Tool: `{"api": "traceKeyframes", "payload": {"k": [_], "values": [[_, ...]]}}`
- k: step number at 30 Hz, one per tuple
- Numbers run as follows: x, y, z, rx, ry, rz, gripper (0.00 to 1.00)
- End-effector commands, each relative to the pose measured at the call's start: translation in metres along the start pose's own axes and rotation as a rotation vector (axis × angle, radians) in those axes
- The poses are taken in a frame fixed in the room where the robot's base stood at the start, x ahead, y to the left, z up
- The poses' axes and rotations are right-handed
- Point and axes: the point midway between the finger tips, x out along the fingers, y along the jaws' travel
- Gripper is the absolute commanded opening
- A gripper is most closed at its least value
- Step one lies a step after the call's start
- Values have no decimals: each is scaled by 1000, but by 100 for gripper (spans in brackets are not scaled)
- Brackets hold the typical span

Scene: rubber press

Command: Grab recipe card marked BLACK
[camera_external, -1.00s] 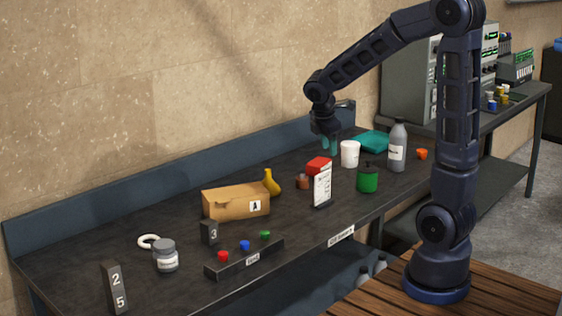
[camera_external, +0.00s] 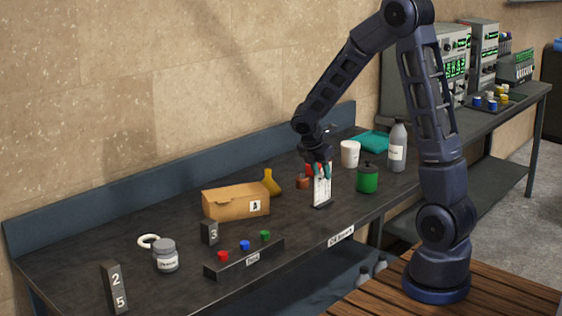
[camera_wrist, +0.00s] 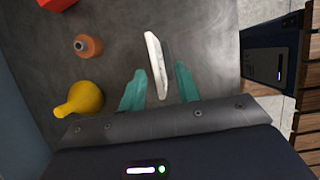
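A white card (camera_external: 321,191) stands upright in a dark holder near the table's front edge. Its printing is too small to read, so I cannot tell whether it says BLACK. My gripper (camera_external: 321,171) points down at the card's top. In the wrist view, my gripper (camera_wrist: 160,72) has two teal fingers apart, with the white card (camera_wrist: 155,58), seen nearly edge-on, lying between their lines. I cannot tell whether either finger touches it. The card's top is partly hidden by the fingers in the external view.
Close behind are a red block (camera_wrist: 56,4), a brown-orange bottle (camera_wrist: 90,46) and a yellow flask (camera_wrist: 82,98). A green pot (camera_external: 367,180), a white cup (camera_external: 350,154) and a grey bottle (camera_external: 398,148) stand right. A cardboard box (camera_external: 232,203) stands left.

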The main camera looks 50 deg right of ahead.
Motion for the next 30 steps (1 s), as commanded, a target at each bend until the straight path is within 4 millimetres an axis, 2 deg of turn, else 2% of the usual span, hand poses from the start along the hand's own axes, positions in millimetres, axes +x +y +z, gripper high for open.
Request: {"api": "traceKeyframes", "payload": {"k": [5, 15, 22, 23, 27, 28, 30], "values": [[9, 1, 1, 0, 1, -2, 33], [51, 3, 3, -1, 0, -2, 33], [53, 4, 4, 1, 0, 0, 33], [53, 4, 4, 1, 0, 0, 31], [53, 4, 4, 1, 0, 0, 3], [53, 4, 4, 1, 0, 0, 0], [53, 4, 4, 1, 0, 0, 0]]}}
